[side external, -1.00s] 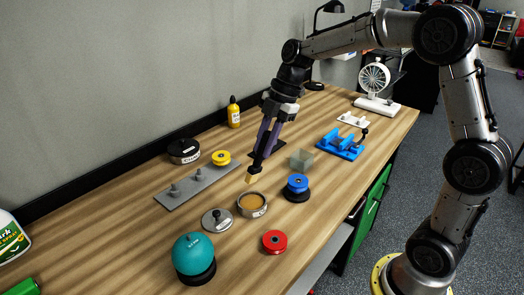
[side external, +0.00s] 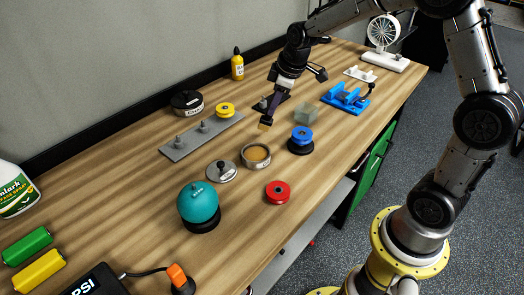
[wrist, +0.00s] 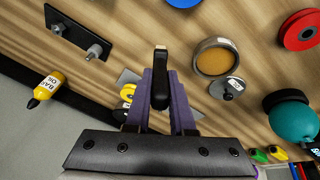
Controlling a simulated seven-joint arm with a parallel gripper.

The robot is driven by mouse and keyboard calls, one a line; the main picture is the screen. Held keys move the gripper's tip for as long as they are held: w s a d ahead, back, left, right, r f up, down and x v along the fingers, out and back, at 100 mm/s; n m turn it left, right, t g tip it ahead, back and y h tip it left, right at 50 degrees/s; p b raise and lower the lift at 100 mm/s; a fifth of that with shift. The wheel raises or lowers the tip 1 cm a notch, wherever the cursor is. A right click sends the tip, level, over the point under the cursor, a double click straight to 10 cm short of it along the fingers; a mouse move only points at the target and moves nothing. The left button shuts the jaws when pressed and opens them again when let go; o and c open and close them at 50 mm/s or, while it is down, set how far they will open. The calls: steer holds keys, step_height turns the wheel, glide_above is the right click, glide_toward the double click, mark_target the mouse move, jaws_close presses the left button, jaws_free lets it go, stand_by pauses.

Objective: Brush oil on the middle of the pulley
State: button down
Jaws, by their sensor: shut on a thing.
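My gripper (side external: 273,106) is shut on a brush. The brush's black handle (wrist: 160,82) stands between the purple fingers in the wrist view, and its tan bristle end (side external: 265,126) points down in the side view. The brush is above the table, behind the round dish of amber oil (side external: 256,155) in the side view; the dish also shows in the wrist view (wrist: 214,61). A red pulley (side external: 278,191) lies in front. A yellow pulley (side external: 225,109) is by the grey pegged plate (side external: 180,146).
A knobbed grey lid (side external: 221,171) lies beside the dish. A teal ball (side external: 198,202) stands at the front. A clear block (side external: 306,113) and blue fixture (side external: 345,98) are to the right. A yellow bottle (side external: 238,66) and black tin (side external: 187,102) stand near the wall.

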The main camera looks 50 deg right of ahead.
steer(key=shift+w+d+r+m+h, duration=0.15)
steer(key=shift+w+m+h, duration=0.1)
steer(key=shift+m, duration=0.45)
steer(key=shift+w+d+r+m+h, duration=0.15)
steer(key=shift+w+m+h, duration=0.1)
steer(key=shift+m, duration=0.45)
steer(key=shift+s+f+g, duration=0.2)
steer(key=shift+s+g, duration=0.05)
steer(key=shift+g, duration=0.05)
steer(key=s+d+r+g+y, duration=0.1)
steer(key=s+r+g, duration=0.15)
steer(key=r, duration=0.45)
steer(key=s+d+r+g, duration=0.1)
steer(key=s+r, duration=0.3)
steer(key=r, duration=0.4)
steer(key=shift+d+f, duration=0.15)
steer(key=shift+f, duration=2.5)
steer(key=shift+r, duration=0.15)
